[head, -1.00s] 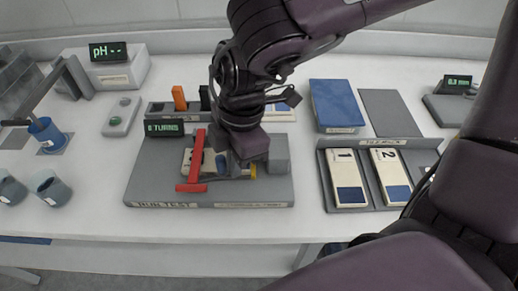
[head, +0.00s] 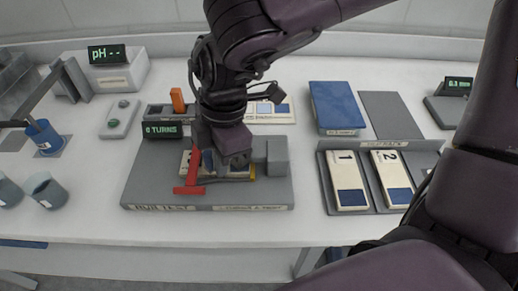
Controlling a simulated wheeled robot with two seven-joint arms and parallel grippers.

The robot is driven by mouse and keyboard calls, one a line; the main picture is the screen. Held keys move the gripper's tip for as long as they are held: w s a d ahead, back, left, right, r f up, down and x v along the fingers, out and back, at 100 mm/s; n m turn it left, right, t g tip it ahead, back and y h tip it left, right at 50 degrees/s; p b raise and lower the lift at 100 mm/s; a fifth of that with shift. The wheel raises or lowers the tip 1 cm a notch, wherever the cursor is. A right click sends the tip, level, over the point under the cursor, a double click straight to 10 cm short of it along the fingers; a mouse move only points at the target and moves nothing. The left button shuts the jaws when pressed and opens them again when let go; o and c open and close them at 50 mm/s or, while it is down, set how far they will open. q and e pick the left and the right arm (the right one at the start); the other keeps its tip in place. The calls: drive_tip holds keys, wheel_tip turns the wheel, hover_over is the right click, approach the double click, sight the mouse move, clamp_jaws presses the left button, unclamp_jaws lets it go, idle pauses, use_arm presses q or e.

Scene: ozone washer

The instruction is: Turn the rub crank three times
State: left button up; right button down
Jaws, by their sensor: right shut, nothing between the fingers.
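The rub test device is a grey base (head: 140,186) with a label reading RUB TEST on its front edge. A red crank (head: 191,179) stands toward its left side, partly hidden by my right gripper. A display (head: 162,130) at the back left of the base reads 0 TURNS in green. My right gripper (head: 217,172) points down at the red crank, very close to it. It is shut, with nothing held; whether it touches the crank is hard to tell. A pale piece (head: 238,175) lies behind the crank, and a grey block (head: 277,156) is to the right. My left gripper is not in view.
A rack (head: 372,205) with two numbered pale cards stands to the right, with a blue box (head: 337,107) and a grey pad (head: 393,115) behind. Cups, including a blue one (head: 44,137), and a pH meter (head: 118,71) are at left.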

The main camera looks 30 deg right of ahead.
drive_tip(key=shift+w+a+f+b, duration=0.1)
drive_tip(key=shift+w+a+b, duration=0.2)
drive_tip(key=shift+w, duration=0.2)
drive_tip(key=shift+w+a+f+b, duration=0.1)
drive_tip(key=shift+w+a+b, duration=0.05)
drive_tip(key=shift+w+b, duration=0.25)
drive_tip(key=shift+w+r, duration=0.15)
drive_tip(key=shift+r, duration=0.05)
drive_tip(key=shift+w+a+f+b, duration=0.1)
drive_tip(key=shift+w+b, duration=0.1)
drive_tip(key=shift+w, duration=0.25)
drive_tip(key=shift+w+a+b, duration=0.1)
drive_tip(key=shift+w+b, duration=0.05)
drive_tip(key=shift+w, duration=0.65)
drive_tip(key=shift+w+d, duration=0.2)
drive_tip(key=shift+w, duration=0.4)
drive_tip(key=shift+w+d, duration=0.15)
drive_tip(key=shift+w, duration=0.4)
